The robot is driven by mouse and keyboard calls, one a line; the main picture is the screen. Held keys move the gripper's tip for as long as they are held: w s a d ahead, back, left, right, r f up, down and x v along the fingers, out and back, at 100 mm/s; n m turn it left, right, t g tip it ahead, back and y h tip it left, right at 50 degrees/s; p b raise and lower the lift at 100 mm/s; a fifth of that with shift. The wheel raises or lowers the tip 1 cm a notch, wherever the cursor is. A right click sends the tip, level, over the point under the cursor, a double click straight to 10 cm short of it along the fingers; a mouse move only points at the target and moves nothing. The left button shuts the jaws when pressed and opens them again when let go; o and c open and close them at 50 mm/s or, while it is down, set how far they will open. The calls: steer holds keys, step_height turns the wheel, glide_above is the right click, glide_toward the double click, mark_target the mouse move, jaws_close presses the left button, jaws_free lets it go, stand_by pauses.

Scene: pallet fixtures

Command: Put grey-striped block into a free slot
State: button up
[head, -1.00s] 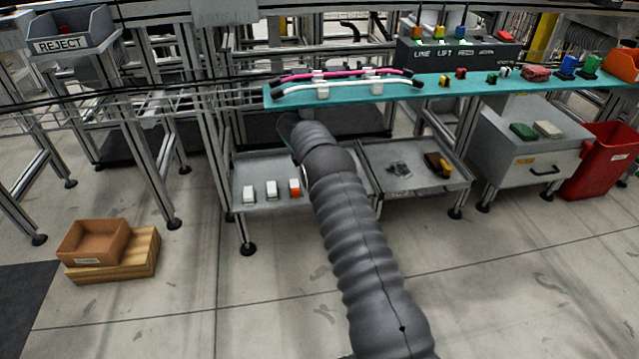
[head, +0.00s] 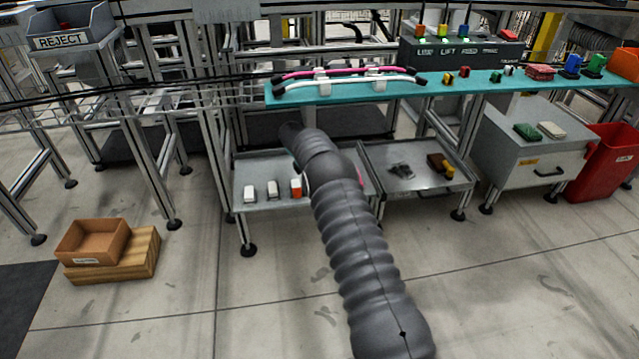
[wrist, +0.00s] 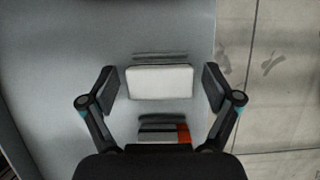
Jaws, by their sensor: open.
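In the wrist view my gripper (wrist: 160,84) is open. Its two fingers stand left and right of a white block (wrist: 160,82), with a gap on each side. Thin grey bands lie just above this block. A dark, light and orange piece (wrist: 165,133) shows below it, partly hidden by my gripper body. In the head view a white block (head: 250,193), a second white block (head: 273,190) and an orange-and-white block (head: 296,187) stand in a row on the left grey tray (head: 258,212). I cannot tell which is grey-striped. My arm hides the gripper there.
A second grey tray (head: 400,190) holds dark and yellow items. The teal shelf (head: 330,92) with pink and white hoses is above the trays. A brown box (head: 92,243) sits on wooden boards at left. A red bin (head: 605,165) stands at right. The front floor is clear.

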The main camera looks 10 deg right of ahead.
steer(key=shift+r, duration=0.15)
steer(key=v, duration=0.5)
steer(key=shift+p, duration=0.4)
steer(key=a, duration=1.2)
steer(key=shift+p, duration=0.35)
